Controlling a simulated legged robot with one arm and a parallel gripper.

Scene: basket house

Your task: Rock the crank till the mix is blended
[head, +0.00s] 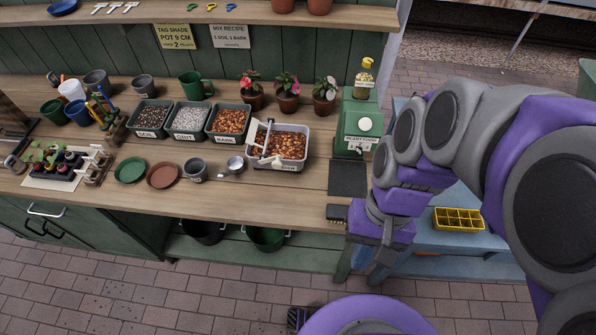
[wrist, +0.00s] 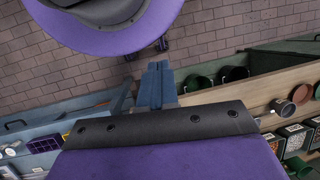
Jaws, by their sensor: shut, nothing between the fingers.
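The mixing tub (head: 300,165) is a pale grey rectangular tub on the wooden bench, full of brown bark-like mix (head: 285,147). A light grey crank (head: 267,137) with an upright handle stands over the tub's left side. Dark and pale bits show among the brown mix; how evenly they are blended is too small to tell. My gripper (head: 378,276) hangs past the bench's right front edge, well to the right of and below the tub, touching nothing. In the wrist view my gripper's fingers (wrist: 154,80) are together and empty, over the brick floor.
Bins of soil (head: 150,116), grit (head: 190,120) and bark (head: 229,122) stand left of the tub. A green plant food dispenser (head: 358,125) and a dark mat (head: 348,179) are right of it. A metal scoop (head: 234,165) lies by its left side.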

